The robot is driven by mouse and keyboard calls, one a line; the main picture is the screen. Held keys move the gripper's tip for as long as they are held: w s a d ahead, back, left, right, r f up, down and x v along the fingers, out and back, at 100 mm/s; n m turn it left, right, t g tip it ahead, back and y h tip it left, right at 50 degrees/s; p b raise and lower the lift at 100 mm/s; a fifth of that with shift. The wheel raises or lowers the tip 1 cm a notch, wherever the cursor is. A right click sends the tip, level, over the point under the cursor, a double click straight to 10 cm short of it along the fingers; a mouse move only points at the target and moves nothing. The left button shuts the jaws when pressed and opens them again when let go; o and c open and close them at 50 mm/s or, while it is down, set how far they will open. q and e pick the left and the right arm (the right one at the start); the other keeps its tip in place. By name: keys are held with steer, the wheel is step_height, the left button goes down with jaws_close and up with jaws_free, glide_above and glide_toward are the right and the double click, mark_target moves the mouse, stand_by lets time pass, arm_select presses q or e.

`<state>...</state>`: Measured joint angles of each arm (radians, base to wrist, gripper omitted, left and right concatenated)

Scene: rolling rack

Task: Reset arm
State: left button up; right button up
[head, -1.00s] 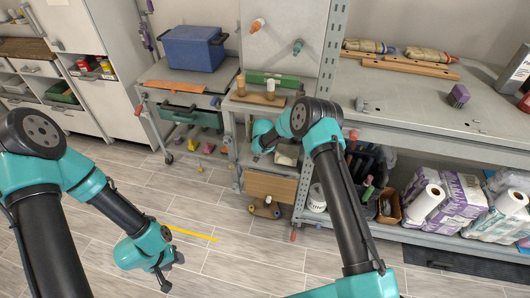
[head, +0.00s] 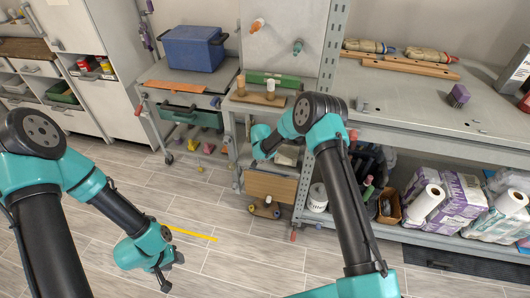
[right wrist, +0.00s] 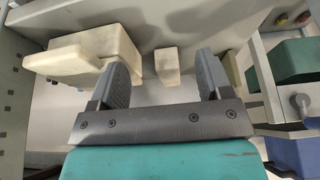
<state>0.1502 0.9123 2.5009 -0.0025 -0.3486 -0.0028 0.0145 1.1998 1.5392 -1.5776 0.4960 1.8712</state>
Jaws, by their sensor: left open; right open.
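My left gripper (head: 163,277) hangs low over the tiled floor at the lower left of the head view, open and empty. My right arm (head: 285,130) reaches to the narrow rolling rack (head: 262,106) in the middle; its gripper is not clearly visible there. In the right wrist view my right gripper (right wrist: 163,80) is open. A small pale block (right wrist: 167,66) shows between its fingers, and I cannot tell whether it lies beyond them. A larger pale wooden piece (right wrist: 85,55) is left of the left finger. Neither appears gripped.
A blue bin (head: 193,48) stands on the cart left of the rack. The floor at front left is mostly clear.

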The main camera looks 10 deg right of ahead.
steer(key=shift+s, duration=0.1)
steer(key=shift+s+a+f, duration=0.1)
steer(key=shift+s+a, duration=0.1)
steer(key=s+f+n+g+y, duration=0.3)
steer(key=s+g+y, duration=0.15)
steer(key=s, duration=1.55)
steer(key=s+d+r, duration=0.1)
steer(key=s+r, duration=0.1)
steer(key=s, duration=0.9)
steer(key=s+d+r+t+y, duration=0.1)
steer(key=s+d+r, duration=0.1)
steer(key=s, duration=0.9)
steer(key=shift+d+n, duration=0.3)
